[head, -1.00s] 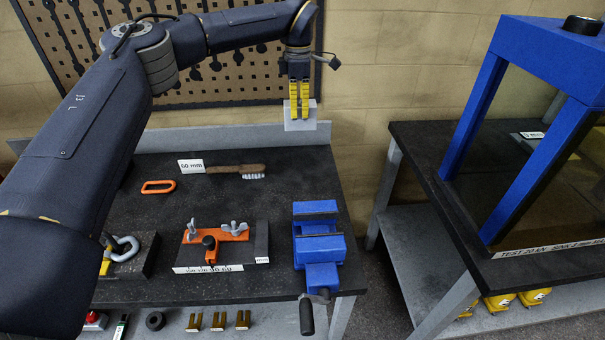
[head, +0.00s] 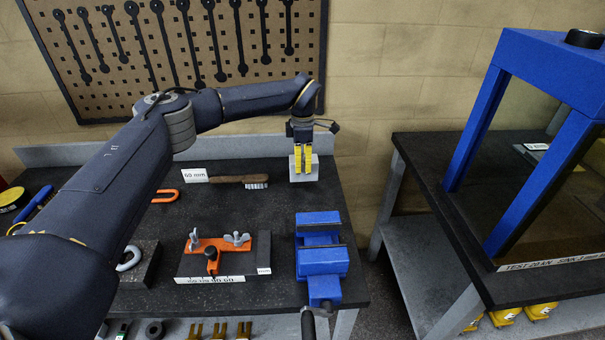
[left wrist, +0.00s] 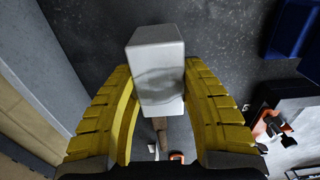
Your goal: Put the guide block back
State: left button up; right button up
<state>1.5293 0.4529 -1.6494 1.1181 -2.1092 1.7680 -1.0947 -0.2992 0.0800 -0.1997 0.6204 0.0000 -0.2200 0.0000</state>
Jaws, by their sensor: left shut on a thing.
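My left gripper (head: 304,160) has yellow fingers and is shut on a light grey block, the guide block (head: 299,171). It holds the block at the back right of the dark bench, behind the blue vise; I cannot tell whether the block touches the bench top. In the left wrist view the guide block (left wrist: 157,62) sits between the two yellow fingers (left wrist: 160,105) and sticks out past their tips. My right gripper is in neither view.
A blue vise (head: 320,262) stands at the bench's right edge. A wooden brush (head: 240,180) lies behind the orange clamp fixture (head: 216,247). An orange ring (head: 165,196) lies further left. A blue press frame (head: 540,60) stands on the right table. A pegboard (head: 170,60) hangs behind.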

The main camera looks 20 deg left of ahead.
aim_at(302, 174)
pick_arm(q)
jog(key=shift+f, duration=2.15)
jog(key=shift+f, duration=0.15)
jog(key=o, duration=1.3)
jog(key=shift+f, duration=0.1)
jog(key=shift+o, duration=0.2)
notch_tip(302, 174, up, 12)
jog(key=shift+r, duration=0.15)
